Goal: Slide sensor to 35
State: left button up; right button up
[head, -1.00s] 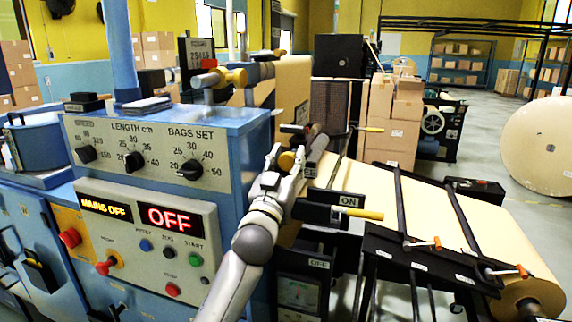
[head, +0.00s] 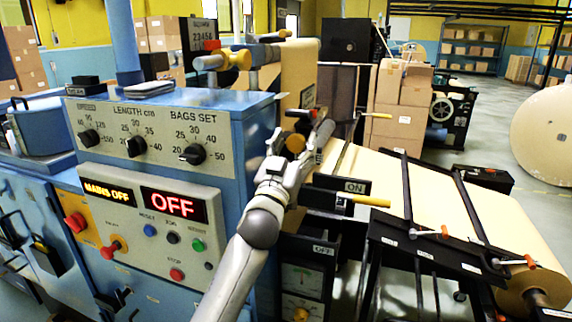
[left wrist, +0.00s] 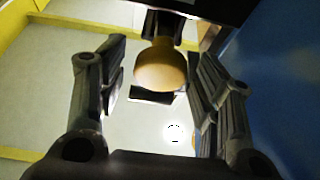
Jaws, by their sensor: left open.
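A round yellow-tan knob (head: 295,143) sits beside the blue machine, near the paper web; I take it as the sensor's handle. In the left wrist view a tan knob (left wrist: 160,68) shows ahead, between the finger lines, on a dark mount. My left gripper (head: 299,134) is open, with its fingers on either side of the knob in the head view. Its two spread fingers also show in the left wrist view (left wrist: 158,88). I cannot tell whether they touch the knob. The sensor's scale and the 35 mark are hidden or unreadable. My right gripper is out of view.
A black ON box with a yellow handle (head: 364,200) juts out just below and right of the gripper. The blue machine's control panel (head: 150,135) stands to the left. The paper web (head: 440,195) and its black bars lie to the right. Stacked cartons (head: 402,95) stand behind.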

pick_arm(q)
jog(key=v, duration=1.1)
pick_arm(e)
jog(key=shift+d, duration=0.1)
pick_arm(q)
jog(key=shift+d+f, duration=0.1)
